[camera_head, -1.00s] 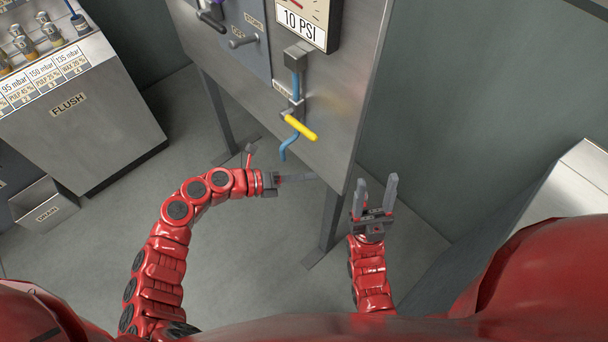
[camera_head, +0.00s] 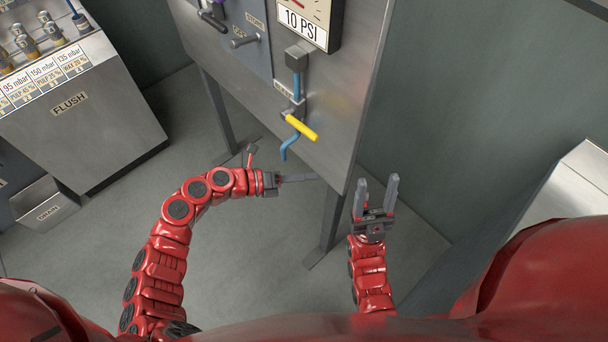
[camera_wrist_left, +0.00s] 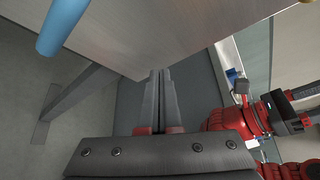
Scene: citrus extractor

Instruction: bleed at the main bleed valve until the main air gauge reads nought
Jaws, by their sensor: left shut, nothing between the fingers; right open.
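The bleed valve with its yellow handle (camera_head: 301,127) is on the lower part of the metal panel, with a blue pipe (camera_head: 296,87) above it and a curved blue outlet (camera_head: 287,149) below. The air gauge (camera_head: 305,22), cut off by the top edge, has a label reading 10 PSI; its needle cannot be read. My left gripper (camera_head: 312,177) is shut and empty, below the valve and apart from it; its fingers also show in the left wrist view (camera_wrist_left: 158,100). My right gripper (camera_head: 375,196) is open and empty, right of the panel's lower corner.
The panel (camera_head: 335,100) stands on legs (camera_head: 330,220). A grey lever (camera_head: 245,41) sits upper left on it. A metal cabinet marked FLUSH (camera_head: 100,130) and a drain bin (camera_head: 45,204) stand at the left. A pale box (camera_head: 580,190) is at the right.

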